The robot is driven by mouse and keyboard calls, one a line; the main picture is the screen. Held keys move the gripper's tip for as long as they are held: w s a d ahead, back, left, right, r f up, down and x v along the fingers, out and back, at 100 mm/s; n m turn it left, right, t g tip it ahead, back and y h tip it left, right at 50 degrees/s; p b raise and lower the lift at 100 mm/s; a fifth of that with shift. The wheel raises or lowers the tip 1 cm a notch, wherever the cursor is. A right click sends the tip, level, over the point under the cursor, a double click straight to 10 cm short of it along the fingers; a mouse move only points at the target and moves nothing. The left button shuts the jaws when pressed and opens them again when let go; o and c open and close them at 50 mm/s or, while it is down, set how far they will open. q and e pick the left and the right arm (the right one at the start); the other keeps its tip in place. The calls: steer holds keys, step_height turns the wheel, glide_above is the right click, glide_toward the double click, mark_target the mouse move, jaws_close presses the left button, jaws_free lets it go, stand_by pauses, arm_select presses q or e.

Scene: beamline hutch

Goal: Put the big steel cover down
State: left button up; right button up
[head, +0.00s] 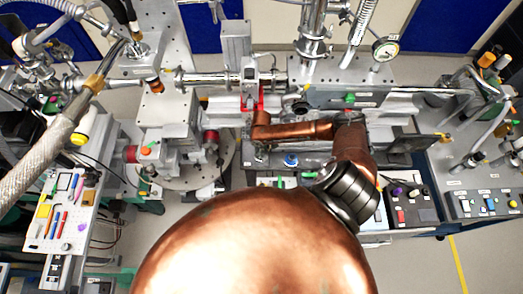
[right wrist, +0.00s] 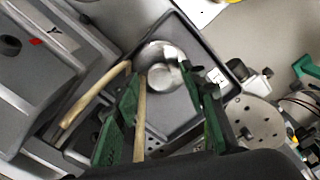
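The big steel cover (right wrist: 157,52) is a shiny round piece with a paler round face, in the upper middle of the right wrist view. The two green fingers of my right gripper (right wrist: 161,76) lie against its left and right sides, and the gripper looks shut on it. Behind it is a dark grey tray (right wrist: 243,88) with a raised rim and a white label. I cannot tell whether the cover touches the tray floor. In the head view my copper-coloured right arm hides most of this area, and I cannot make out the cover there. My left gripper is not in view.
A tan rod (right wrist: 95,95) lies left of the fingers, and another pale rod (right wrist: 140,120) runs between them. A round plate with holes (right wrist: 262,125) is right of the tray. Crowded steel equipment (head: 215,78) stands behind. A tool board (head: 62,212) is at left.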

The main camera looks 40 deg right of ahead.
steer(key=shift+r, duration=0.1)
step_height(320, 180, up, 12)
steer(key=b, duration=0.1)
stand_by(0.5)
stand_by(0.4)
